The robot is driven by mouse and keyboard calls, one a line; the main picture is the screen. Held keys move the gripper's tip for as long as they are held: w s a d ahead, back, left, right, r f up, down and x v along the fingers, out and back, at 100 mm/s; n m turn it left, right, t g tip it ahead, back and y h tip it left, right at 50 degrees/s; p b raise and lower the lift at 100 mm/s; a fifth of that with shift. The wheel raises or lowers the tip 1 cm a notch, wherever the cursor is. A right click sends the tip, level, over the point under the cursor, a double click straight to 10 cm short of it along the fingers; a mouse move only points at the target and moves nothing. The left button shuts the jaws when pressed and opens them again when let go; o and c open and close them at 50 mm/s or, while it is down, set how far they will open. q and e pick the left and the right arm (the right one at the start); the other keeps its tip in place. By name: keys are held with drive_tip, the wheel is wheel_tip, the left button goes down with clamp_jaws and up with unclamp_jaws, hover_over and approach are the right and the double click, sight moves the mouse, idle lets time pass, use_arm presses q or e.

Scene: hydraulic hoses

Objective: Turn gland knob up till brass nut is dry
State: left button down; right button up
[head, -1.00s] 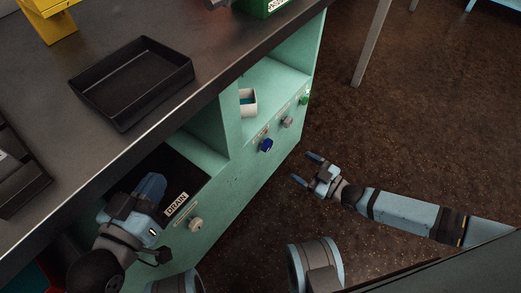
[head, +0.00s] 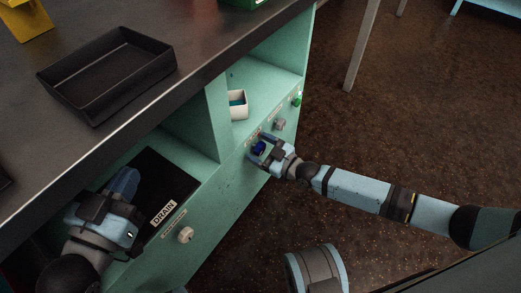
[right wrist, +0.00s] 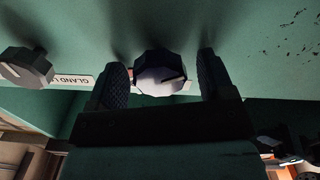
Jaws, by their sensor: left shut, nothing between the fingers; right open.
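My right gripper (head: 262,150) is open at the blue knob (head: 258,147) on the green cabinet front. In the right wrist view its fingers (right wrist: 160,82) stand on either side of this knob (right wrist: 160,68), with small gaps visible. The grey knob (head: 279,124) also shows in the head view. My left gripper (head: 124,184) is shut and empty above the black drain tray (head: 160,178). I see no brass nut.
A cream knob (head: 185,235) sits below the drain label; a green knob (head: 296,100) is at the cabinet's far end. An empty black tray (head: 105,75) lies on the bench.

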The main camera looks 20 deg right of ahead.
use_arm(q)
drive_tip(key=shift+r, duration=0.1)
use_arm(e)
drive_tip(key=shift+c, duration=0.4)
drive_tip(key=c, duration=0.8)
use_arm(q)
drive_tip(key=shift+a, duration=0.1)
use_arm(e)
drive_tip(key=shift+c, duration=0.2)
drive_tip(key=shift+m, duration=0.3)
drive_tip(key=m+p, duration=0.1)
drive_tip(key=m, duration=0.1)
drive_tip(key=shift+r+m, duration=0.1)
drive_tip(key=shift+m, duration=0.3)
drive_tip(key=shift+m+p, duration=0.4)
drive_tip(key=shift+m, duration=0.8)
drive_tip(key=shift+d+m, duration=0.1)
drive_tip(key=shift+m, duration=1)
use_arm(q)
drive_tip(key=shift+s+d+n+g, duration=0.35)
drive_tip(key=shift+s+n+g, duration=0.05)
drive_tip(key=shift+n, duration=0.2)
use_arm(e)
drive_tip(key=shift+m, duration=0.3)
